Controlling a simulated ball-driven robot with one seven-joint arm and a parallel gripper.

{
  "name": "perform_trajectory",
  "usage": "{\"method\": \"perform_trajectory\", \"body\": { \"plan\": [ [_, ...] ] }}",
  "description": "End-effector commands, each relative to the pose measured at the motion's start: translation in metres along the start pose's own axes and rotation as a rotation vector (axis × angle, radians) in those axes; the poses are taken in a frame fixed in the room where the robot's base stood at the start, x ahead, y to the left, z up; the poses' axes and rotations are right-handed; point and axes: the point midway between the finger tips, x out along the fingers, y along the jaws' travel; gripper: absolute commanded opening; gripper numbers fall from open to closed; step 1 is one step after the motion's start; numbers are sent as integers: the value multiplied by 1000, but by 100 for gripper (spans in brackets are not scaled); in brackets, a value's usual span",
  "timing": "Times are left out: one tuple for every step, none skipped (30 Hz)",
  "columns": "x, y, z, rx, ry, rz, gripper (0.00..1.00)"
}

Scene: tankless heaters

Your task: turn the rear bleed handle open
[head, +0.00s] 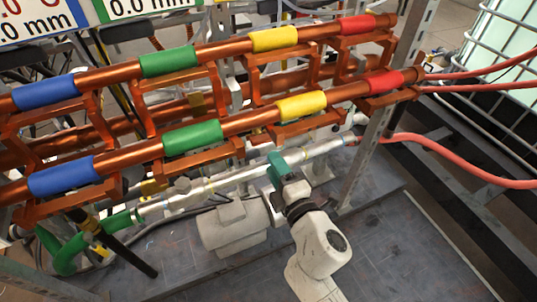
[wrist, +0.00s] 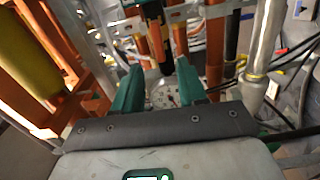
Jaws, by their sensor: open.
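My gripper (head: 278,161) reaches in under the copper pipes, its green fingers close to the silver pipe (head: 215,185). In the wrist view my gripper (wrist: 158,70) has its two green fingers apart. A round dial gauge (wrist: 163,96) shows low between the fingers. In the head view no rear handle can be made out near my gripper.
Copper pipes with blue, green, yellow and red bands (head: 193,136) run above my gripper. A grey motor-like cylinder (head: 233,225) lies left of my arm. A black lever (head: 128,256) is at lower left. A metal post (head: 365,155) and red hoses (head: 455,158) are at right.

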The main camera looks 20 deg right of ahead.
Motion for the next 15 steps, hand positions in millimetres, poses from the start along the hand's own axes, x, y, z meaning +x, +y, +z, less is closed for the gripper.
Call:
{"method": "perform_trajectory", "body": {
  "plan": [
    [-6,-1,0,0,0,-1,42],
    [-8,-1,0,0,0,-1,42],
    [-10,0,0,1,0,0,42],
    [-12,0,0,1,0,0,42],
    [-12,0,0,1,0,1,42],
    [-13,0,0,0,0,0,42],
    [-14,0,0,0,0,0,42],
    [-14,0,0,0,0,0,42],
    [-14,0,0,0,0,0,42],
    [-14,0,0,0,0,0,42],
    [-14,0,0,0,0,0,42],
    [-14,0,0,0,0,0,42],
    [-14,0,0,0,0,0,42],
    [-14,0,0,0,0,0,42],
    [-14,0,0,0,0,0,42]
  ]
}}
